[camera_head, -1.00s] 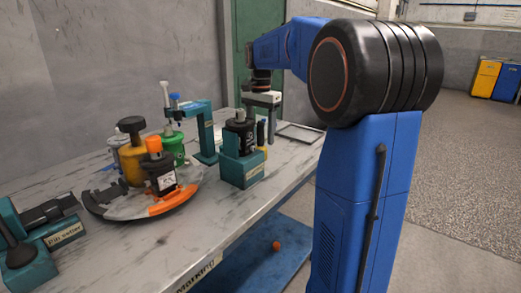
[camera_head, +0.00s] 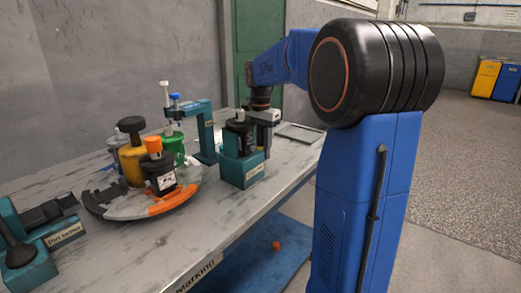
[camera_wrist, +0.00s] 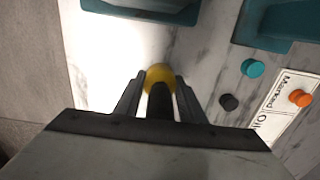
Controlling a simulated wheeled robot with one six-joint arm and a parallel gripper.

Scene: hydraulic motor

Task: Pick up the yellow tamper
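The yellow tamper (camera_wrist: 159,76) stands on the table in the wrist view, with a round yellow part and a dark handle toward the camera. My gripper (camera_wrist: 158,90) is open in the wrist view, with one finger on each side of the dark handle and a small gap at each side. In the head view my gripper (camera_head: 264,114) is low behind the teal block with the black part (camera_head: 241,165). That block and my gripper hide most of the tamper there.
A teal stand (camera_head: 205,135) is behind the block. A flat grey tray (camera_head: 300,133) lies at the right. Teal, black and orange caps (camera_wrist: 300,98) lie by a label in the wrist view.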

